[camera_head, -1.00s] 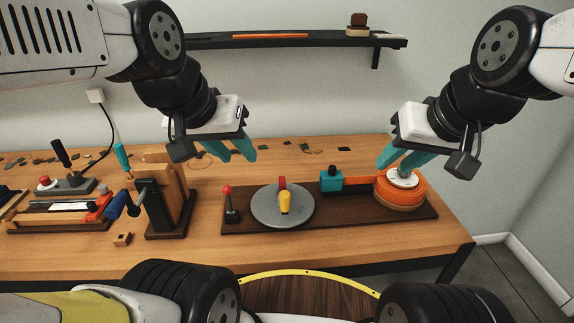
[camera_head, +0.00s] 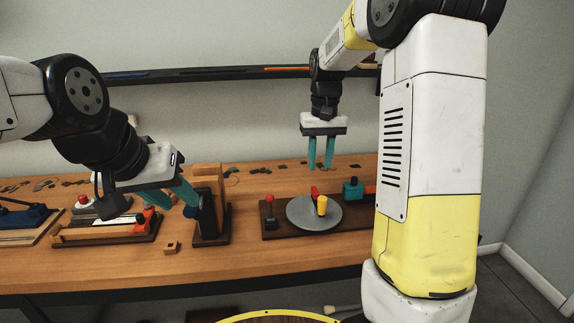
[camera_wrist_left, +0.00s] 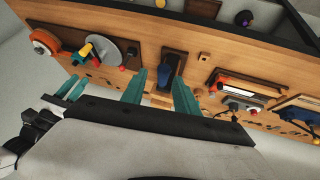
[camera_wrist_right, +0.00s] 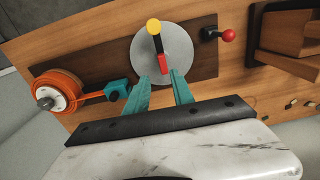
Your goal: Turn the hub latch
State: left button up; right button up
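A round grey disc (camera_head: 300,220) on a dark base carries a handle with a yellow end (camera_head: 321,205) and a red end (camera_head: 315,192). In the right wrist view a black bar (camera_wrist_right: 158,45) joins these ends. An orange reel (camera_wrist_right: 72,88) with a metal hub (camera_wrist_right: 45,103) sits at the base's other end; my right arm hides it in the head view. No part is labelled as the hub latch. My right gripper (camera_head: 320,165) is open and empty, above and behind the disc. My left gripper (camera_head: 172,198) is open beside a wooden press with a blue handle (camera_wrist_left: 170,68), apparently not gripping it.
A lever with a red knob (camera_head: 269,198) stands left of the disc. A teal block (camera_head: 352,188) stands right of it. The wooden press (camera_head: 208,182) and a small wooden block (camera_head: 171,247) are farther left. A dark shelf (camera_head: 215,75) runs along the wall.

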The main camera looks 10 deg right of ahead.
aim_at(315, 189)
jog(key=shift+w+a+f, duration=0.2)
jog(key=shift+a+f, duration=0.2)
jog(key=shift+f, duration=0.15)
notch_tip(315, 189, down, 8)
jog(key=shift+r, duration=0.25)
grip_shut()
